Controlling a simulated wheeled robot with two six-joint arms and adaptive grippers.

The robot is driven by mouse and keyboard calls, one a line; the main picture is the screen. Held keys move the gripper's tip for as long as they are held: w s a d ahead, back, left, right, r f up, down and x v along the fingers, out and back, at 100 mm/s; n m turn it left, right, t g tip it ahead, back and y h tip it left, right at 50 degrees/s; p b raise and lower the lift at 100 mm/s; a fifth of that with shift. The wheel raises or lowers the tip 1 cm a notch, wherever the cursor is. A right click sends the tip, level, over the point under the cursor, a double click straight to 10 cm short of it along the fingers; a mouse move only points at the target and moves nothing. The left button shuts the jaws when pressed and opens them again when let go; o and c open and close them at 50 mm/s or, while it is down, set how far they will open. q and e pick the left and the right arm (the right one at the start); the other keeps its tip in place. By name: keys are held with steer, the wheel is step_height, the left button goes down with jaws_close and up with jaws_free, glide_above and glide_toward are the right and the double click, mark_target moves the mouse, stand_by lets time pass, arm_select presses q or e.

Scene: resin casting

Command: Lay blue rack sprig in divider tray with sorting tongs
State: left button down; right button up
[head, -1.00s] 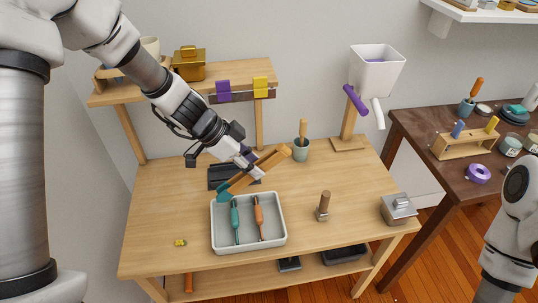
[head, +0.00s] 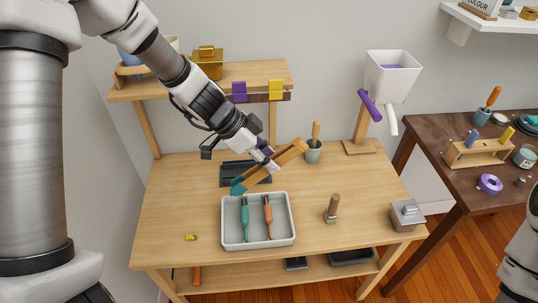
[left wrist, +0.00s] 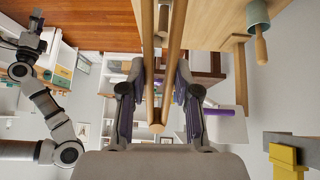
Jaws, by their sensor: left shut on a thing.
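My left gripper (head: 268,158) is shut on the wooden sorting tongs (head: 276,166), which slant down to the left. In the left wrist view the tongs' two wooden arms (left wrist: 174,60) run between my fingers (left wrist: 157,95). I cannot tell whether the tips hold anything. I cannot make out the blue rack sprig. My right gripper (left wrist: 27,40) shows small in the left wrist view.
A green cup with a wooden handle (head: 313,150) and a dark tray (head: 232,175) stand behind. A wooden-handled stamp (head: 333,208) and metal box (head: 406,215) stand right. A small yellow piece (head: 190,237) lies front left. A peg rack (head: 480,153) is on the dark table.

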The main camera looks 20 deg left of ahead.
arm_select(q)
step_height(320, 180, down, 8)
steer(key=b, duration=0.3)
steer(key=shift+r, duration=0.25)
steer(key=c, duration=1.2)
jaws_free()
steer(key=shift+c, duration=0.2)
step_height(320, 180, up, 10)
steer(key=p, duration=0.5)
